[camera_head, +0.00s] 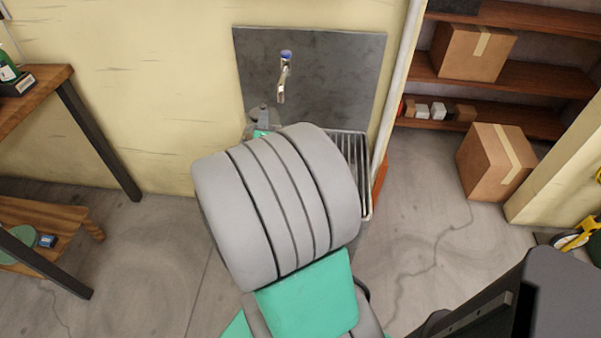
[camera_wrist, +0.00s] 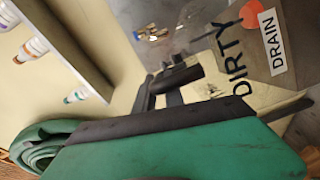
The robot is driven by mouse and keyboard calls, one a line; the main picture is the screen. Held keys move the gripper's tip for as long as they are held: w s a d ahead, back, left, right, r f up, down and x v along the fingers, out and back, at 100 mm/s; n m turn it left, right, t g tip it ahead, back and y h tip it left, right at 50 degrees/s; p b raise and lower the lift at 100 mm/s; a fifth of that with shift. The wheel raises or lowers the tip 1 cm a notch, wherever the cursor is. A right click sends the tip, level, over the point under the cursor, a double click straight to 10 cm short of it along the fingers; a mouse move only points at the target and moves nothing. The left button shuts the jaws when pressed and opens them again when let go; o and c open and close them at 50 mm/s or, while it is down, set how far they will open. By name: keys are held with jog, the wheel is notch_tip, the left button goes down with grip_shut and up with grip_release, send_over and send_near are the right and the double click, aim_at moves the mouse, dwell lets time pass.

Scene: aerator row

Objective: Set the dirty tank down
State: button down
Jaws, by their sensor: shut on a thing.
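The dirty tank (camera_wrist: 236,62) appears in the wrist view as a see-through, pale surface with the black word DIRTY, tilted in the picture. My gripper (camera_wrist: 182,78) shows its dark fingers at the tank's near side and is shut on it. Exactly where the fingers grip is hard to tell. In the head view my grey and teal arm covers the tank and most of the gripper. What lies directly under the tank is hidden.
In the head view a tap (camera_head: 282,78) sticks out from a dark wall panel (camera_head: 340,75) above a ribbed metal drainer (camera_head: 362,165). A wooden bench (camera_head: 38,92) stands left, cardboard boxes (camera_head: 496,160) right. A DRAIN label (camera_wrist: 271,42) and green coiled hose (camera_wrist: 40,145) show in the wrist view.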

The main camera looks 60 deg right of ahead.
jog(key=s+d+f+m+g+h+b, duration=0.1)
jog(key=s+d+m+g+h+b, duration=0.15)
jog(key=s+d, duration=0.35)
jog(key=s+d+m+g+h+b, duration=0.1)
jog(key=s+d+m+g, duration=0.25)
jog(key=s, duration=0.55)
jog(key=w+d+f+n+b, duration=0.1)
jog(key=w+d+f+b, duration=0.3)
jog(key=d+f, duration=0.8)
jog(key=shift+w+f+g, duration=0.4)
jog(key=shift+w+f, duration=0.15)
jog(key=shift+w, duration=0.8)
jog(key=shift+f, duration=0.15)
jog(key=c, duration=1.8)
grip_release()
jog(key=shift+s+a+f, duration=0.1)
jog(key=shift+f, duration=0.15)
jog(key=o, duration=0.4)
jog(key=shift+c, duration=0.2)
